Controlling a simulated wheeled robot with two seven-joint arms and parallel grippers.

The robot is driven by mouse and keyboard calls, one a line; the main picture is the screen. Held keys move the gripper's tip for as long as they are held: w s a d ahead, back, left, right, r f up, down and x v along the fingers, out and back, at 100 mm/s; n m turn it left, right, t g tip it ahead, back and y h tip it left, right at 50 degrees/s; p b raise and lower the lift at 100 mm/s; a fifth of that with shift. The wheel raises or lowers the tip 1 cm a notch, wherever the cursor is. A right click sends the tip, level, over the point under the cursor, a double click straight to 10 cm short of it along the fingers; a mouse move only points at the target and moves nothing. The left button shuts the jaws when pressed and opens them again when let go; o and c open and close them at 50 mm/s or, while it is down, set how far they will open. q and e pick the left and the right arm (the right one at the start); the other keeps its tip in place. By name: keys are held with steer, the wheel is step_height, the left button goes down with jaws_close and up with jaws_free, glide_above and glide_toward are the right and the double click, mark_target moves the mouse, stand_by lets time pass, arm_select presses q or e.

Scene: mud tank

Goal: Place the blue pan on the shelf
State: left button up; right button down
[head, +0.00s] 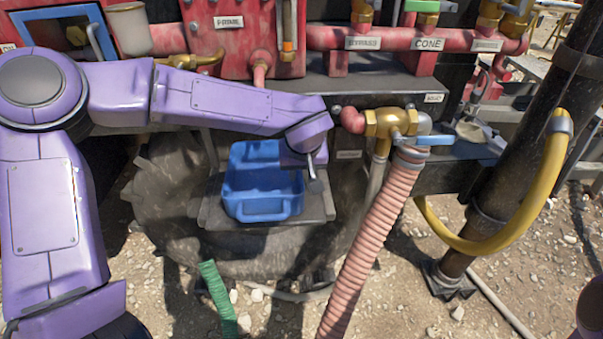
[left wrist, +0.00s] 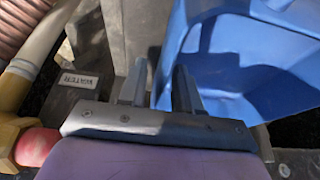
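The blue pan (head: 262,207) is an open-topped tub. It sits on a small grey shelf (head: 212,214) below the red pipework, with bare shelf showing at its left and front. My left gripper (head: 316,180) is at the pan's right side, pointing down. In the left wrist view the two fingers (left wrist: 160,88) are apart, and the blue pan (left wrist: 240,65) fills the right of the picture. The right finger overlaps the pan's near edge. I cannot tell whether the fingers touch it. My right gripper is out of view.
A ribbed pink hose (head: 372,235) hangs from a brass valve (head: 390,122) just right of my left gripper. A yellow hose (head: 520,210) loops around a black post (head: 525,140) farther right. A green hose (head: 217,295) stands below the shelf. Gravel ground is open in front.

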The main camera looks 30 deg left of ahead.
arm_select(q)
steer(key=v, duration=1.1)
steer(key=shift+d+r+p, duration=0.1)
steer(key=shift+r+p, duration=0.25)
steer(key=shift+p, duration=0.05)
